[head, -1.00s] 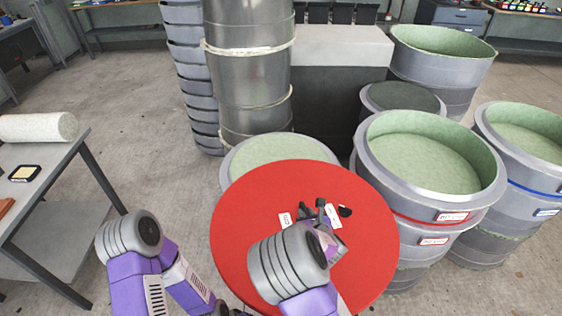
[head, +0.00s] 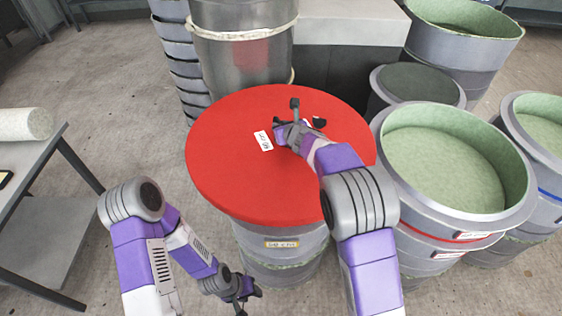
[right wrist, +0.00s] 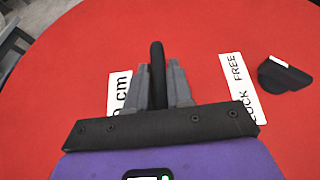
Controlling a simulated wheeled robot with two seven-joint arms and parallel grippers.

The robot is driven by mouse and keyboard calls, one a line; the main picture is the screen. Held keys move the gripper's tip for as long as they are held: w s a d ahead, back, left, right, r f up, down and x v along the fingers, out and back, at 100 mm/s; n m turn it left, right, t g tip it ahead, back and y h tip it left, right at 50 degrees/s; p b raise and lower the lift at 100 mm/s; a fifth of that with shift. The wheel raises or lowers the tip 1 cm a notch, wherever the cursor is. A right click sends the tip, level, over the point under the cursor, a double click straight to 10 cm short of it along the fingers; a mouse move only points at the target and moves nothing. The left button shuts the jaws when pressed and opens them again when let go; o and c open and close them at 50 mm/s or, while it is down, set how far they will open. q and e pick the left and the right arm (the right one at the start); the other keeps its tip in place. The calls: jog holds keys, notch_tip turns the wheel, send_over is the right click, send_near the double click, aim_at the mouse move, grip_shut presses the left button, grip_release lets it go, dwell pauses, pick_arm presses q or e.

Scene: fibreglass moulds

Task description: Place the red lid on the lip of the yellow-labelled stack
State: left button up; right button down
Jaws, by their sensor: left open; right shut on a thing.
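The red lid (head: 225,150) is a large flat disc with white printed labels and a dark handle. My right gripper (head: 288,130) is shut on the handle (right wrist: 157,70), which stands between the fingers in the right wrist view. The yellow-labelled stack (head: 265,262) is a grey round mould directly under the lid. The lid covers its top and hides the lip, so I cannot tell whether they touch or a small gap is left. My left gripper (head: 240,295) is open and empty, low in front of the stack.
A red-banded stack (head: 425,228) with a green inside stands close at the right, with a blue-banded one (head: 550,190) beyond. A tall metal drum (head: 240,60) stands behind the lid. A grey table (head: 45,205) is at the left, with free floor between.

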jog(key=shift+w+r, duration=0.2)
jog(key=shift+a+f+b, duration=0.1)
jog(key=shift+f+b, duration=2.65)
jog(key=shift+f, duration=6)
jog(key=shift+f+b, duration=0.3)
jog(key=shift+b, duration=0.15)
jog(key=shift+f+b, duration=0.35)
jog(key=shift+b, duration=0.1)
jog(key=c, duration=1.5)
grip_release()
jog(key=shift+f, duration=0.15)
jog(key=o, duration=0.5)
